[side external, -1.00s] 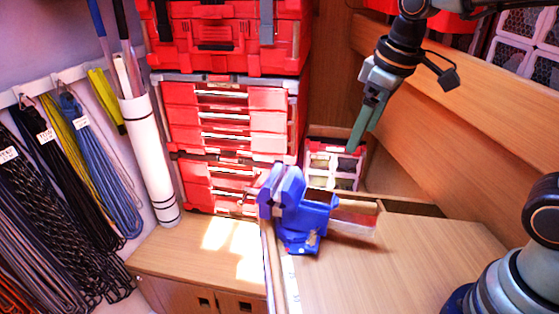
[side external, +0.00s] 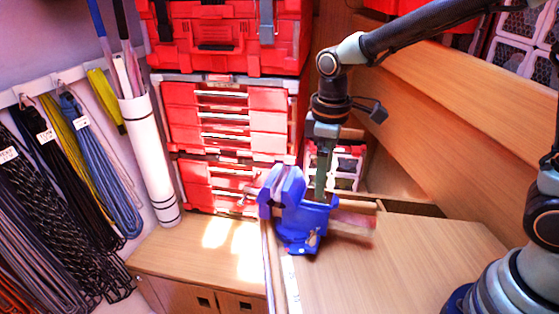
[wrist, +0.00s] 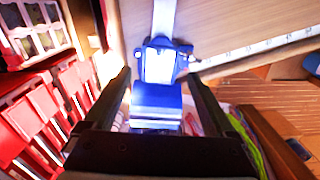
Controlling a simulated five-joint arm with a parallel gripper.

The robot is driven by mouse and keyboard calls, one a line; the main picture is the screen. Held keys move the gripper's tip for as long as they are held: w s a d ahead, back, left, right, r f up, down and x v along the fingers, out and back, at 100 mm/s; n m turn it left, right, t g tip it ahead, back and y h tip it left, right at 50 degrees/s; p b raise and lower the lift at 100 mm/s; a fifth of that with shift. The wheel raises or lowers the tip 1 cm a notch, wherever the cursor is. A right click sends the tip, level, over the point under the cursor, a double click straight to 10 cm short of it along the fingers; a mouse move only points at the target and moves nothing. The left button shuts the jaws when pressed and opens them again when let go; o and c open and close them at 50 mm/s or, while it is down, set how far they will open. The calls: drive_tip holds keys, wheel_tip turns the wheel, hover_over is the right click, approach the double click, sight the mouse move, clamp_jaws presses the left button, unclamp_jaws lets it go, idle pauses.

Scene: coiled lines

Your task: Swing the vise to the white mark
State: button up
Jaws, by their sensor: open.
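The blue vise (side external: 297,222) stands at the left corner of the wooden bench top, on a blue round base with small pale and red marks. In the wrist view the vise (wrist: 157,97) lies between my two fingers. My gripper (side external: 319,198) points down at the back of the vise, and its fingertips overlap the vise body. In the wrist view my gripper (wrist: 158,76) is open, with a finger on each side of the blue body. I cannot tell whether either finger touches it. A pale strip with tick marks (side external: 291,282) runs along the bench edge; I cannot single out one white mark.
Red drawer boxes (side external: 225,130) stand behind and left of the vise. A red organizer case (side external: 347,165) is close behind my gripper. Coiled lines (side external: 75,200) hang on the left wall. The bench top (side external: 400,265) to the right is clear.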

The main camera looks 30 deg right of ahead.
sight(303, 208)
drive_tip(key=shift+f, duration=2.35)
clamp_jaws()
